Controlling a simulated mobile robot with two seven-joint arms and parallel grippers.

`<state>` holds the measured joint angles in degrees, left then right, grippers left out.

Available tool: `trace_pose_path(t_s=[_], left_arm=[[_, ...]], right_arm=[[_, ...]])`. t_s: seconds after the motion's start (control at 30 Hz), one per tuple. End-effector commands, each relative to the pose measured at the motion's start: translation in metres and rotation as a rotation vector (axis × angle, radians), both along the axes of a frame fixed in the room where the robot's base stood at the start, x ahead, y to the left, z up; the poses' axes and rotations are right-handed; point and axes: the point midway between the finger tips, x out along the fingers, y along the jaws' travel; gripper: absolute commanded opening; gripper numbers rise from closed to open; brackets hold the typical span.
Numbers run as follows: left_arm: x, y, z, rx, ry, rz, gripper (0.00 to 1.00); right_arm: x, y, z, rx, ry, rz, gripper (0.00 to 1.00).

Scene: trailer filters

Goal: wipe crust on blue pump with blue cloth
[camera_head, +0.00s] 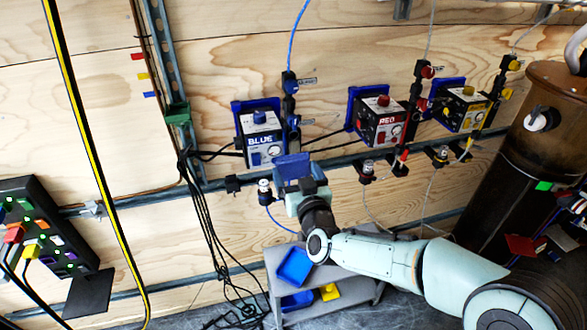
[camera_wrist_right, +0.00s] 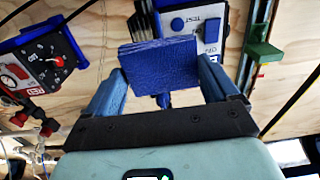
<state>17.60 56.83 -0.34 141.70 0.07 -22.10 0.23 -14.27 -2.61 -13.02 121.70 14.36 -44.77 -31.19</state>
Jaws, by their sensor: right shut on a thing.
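The blue pump (camera_head: 260,138) is a white-fronted box labelled BLUE with a dark blue knob, mounted on the plywood wall. My right gripper (camera_head: 296,172) is just below and right of it, shut on the blue cloth (camera_head: 291,160). In the right wrist view the cloth (camera_wrist_right: 160,66) is a flat blue square between the two fingers, and the blue pump (camera_wrist_right: 207,28) is partly hidden behind it. The cloth appears apart from the pump, but I cannot tell the gap. I cannot make out any crust on the pump. My left gripper is out of view.
The red pump (camera_head: 382,122) and yellow pump (camera_head: 463,108) hang to the right, with valves and thin hoses around them. A grey cart (camera_head: 346,291) with a blue tray (camera_head: 295,266) stands below. Black cables (camera_head: 200,215) hang at left; a brown tank (camera_head: 497,165) stands right.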

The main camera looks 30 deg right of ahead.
Motion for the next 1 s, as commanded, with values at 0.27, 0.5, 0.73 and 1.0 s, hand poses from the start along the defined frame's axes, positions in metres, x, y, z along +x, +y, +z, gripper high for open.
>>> trace_pose_path(t_s=[0.27,0.5,0.73,1.0], left_arm=[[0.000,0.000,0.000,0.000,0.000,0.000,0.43],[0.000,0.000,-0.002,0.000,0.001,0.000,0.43],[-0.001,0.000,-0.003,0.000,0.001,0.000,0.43],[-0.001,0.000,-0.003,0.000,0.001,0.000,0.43]], right_arm=[[-0.003,0.000,0.000,0.000,-0.001,-0.001,0.63],[-0.014,0.002,0.000,0.003,-0.002,-0.003,0.63],[-0.031,0.007,0.000,0.001,0.000,-0.002,0.63],[-0.032,0.007,0.000,0.001,-0.001,-0.002,0.63]])
